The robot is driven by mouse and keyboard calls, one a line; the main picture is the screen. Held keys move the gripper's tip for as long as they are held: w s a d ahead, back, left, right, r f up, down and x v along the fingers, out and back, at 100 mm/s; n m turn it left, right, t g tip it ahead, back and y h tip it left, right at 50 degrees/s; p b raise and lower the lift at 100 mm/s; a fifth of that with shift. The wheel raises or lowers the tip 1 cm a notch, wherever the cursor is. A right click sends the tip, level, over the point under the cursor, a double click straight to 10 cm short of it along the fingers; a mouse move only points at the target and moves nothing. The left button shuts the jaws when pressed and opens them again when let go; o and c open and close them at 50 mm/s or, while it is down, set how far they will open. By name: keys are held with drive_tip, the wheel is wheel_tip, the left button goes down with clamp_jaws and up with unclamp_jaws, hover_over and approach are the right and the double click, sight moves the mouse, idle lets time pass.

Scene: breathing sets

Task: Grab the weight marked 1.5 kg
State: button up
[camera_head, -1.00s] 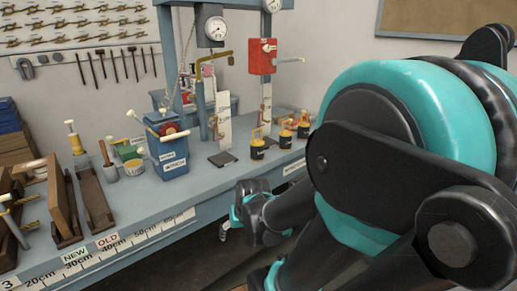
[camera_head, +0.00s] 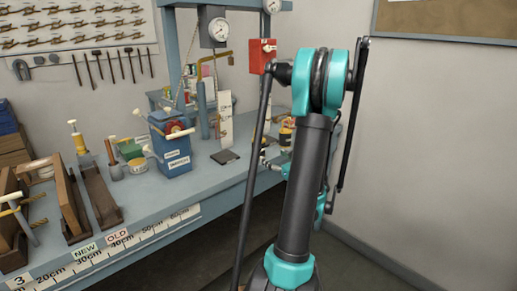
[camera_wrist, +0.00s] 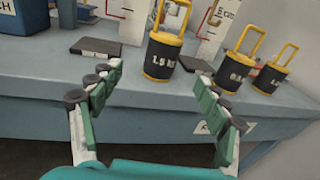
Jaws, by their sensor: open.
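In the wrist view, the weight marked 1.5 kg (camera_wrist: 162,58) is a black and yellow cylinder with a yellow loop handle. It stands upright near the front edge of the blue bench. My gripper (camera_wrist: 156,77) is open, its two fingers spread with nothing between them. The weight appears in the gap beyond the fingertips, apart from them. Two similar weights stand to its right, a middle one (camera_wrist: 236,71) and a right one (camera_wrist: 270,79); their labels are hard to read. In the head view my arm hides most of the weights and much of the gripper.
A dark flat plate (camera_wrist: 96,47) lies left of the weight, with a white upright scale (camera_head: 226,130) behind it. A blue box (camera_head: 171,150) stands further left on the bench (camera_head: 200,187). The floor in front of the bench is open.

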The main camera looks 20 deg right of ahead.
sight(263, 146)
drive_tip(key=shift+m, duration=0.3)
drive_tip(key=w, duration=0.8)
drive_tip(key=w+a, duration=0.1)
drive_tip(key=w, duration=0.3)
drive_tip(key=shift+r, duration=0.1)
drive_tip(key=w, duration=0.2)
drive_tip(key=w+a, duration=0.1)
drive_tip(key=w, duration=0.2)
drive_tip(key=shift+a, duration=0.1)
clamp_jaws()
